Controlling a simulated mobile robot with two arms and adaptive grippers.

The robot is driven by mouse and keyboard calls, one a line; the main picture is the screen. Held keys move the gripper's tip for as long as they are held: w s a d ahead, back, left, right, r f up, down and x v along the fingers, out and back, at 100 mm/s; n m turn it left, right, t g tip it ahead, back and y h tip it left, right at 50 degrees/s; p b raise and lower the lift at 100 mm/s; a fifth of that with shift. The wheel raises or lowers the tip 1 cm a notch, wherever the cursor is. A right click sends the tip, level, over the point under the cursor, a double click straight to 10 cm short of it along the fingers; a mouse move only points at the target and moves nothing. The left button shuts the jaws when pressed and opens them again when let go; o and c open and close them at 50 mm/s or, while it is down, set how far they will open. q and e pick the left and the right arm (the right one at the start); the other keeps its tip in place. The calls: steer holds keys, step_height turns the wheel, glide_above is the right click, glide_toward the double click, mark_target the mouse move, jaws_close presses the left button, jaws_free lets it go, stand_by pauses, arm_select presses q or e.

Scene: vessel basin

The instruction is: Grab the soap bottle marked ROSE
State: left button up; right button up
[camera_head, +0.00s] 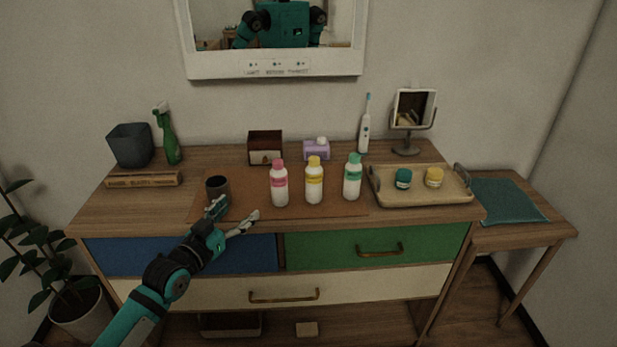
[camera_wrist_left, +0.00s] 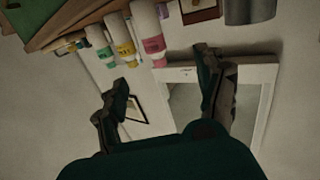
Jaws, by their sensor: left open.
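Three white bottles stand upright in a row on the brown mat (camera_head: 340,208) on the dresser. The left one (camera_head: 279,186) has a pink cap and pink label, the middle one (camera_head: 314,182) is yellow, the right one (camera_head: 352,180) is green. Their label words are too small to read. The left wrist view also shows the pink-labelled bottle (camera_wrist_left: 148,32), the yellow one (camera_wrist_left: 122,44) and the green one (camera_wrist_left: 99,44). My left gripper (camera_head: 238,215) is open and empty, at the dresser's front edge, left of the pink-labelled bottle and apart from it. My right gripper is not in view.
A dark cup (camera_head: 217,186) stands just behind my left gripper. A wooden tray (camera_head: 420,199) with two small jars lies at the right. A dark box (camera_head: 265,147), a purple tissue box (camera_head: 316,151) and an electric toothbrush (camera_head: 365,128) stand at the back. A mirror (camera_head: 275,40) hangs above.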

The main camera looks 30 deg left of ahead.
mark_target(274, 176)
arm_select(q)
steer(key=shift+h, duration=0.3)
steer(key=w, duration=0.4)
steer(key=w+r+p, duration=0.1)
steer(key=w, duration=0.3)
steer(key=w+d+r, duration=0.1)
steer(key=w, duration=0.3)
steer(key=shift+w+r, duration=0.1)
steer(key=w, duration=0.2)
steer(key=w+f, duration=0.1)
steer(key=w, duration=0.2)
steer(key=shift+w+a+f, duration=0.1)
steer(key=shift+w+a, duration=0.05)
steer(key=shift+w, duration=0.2)
steer(key=shift+s, duration=0.1)
steer(key=shift+c, duration=0.6)
steer(key=c, duration=1.4)
jaws_close()
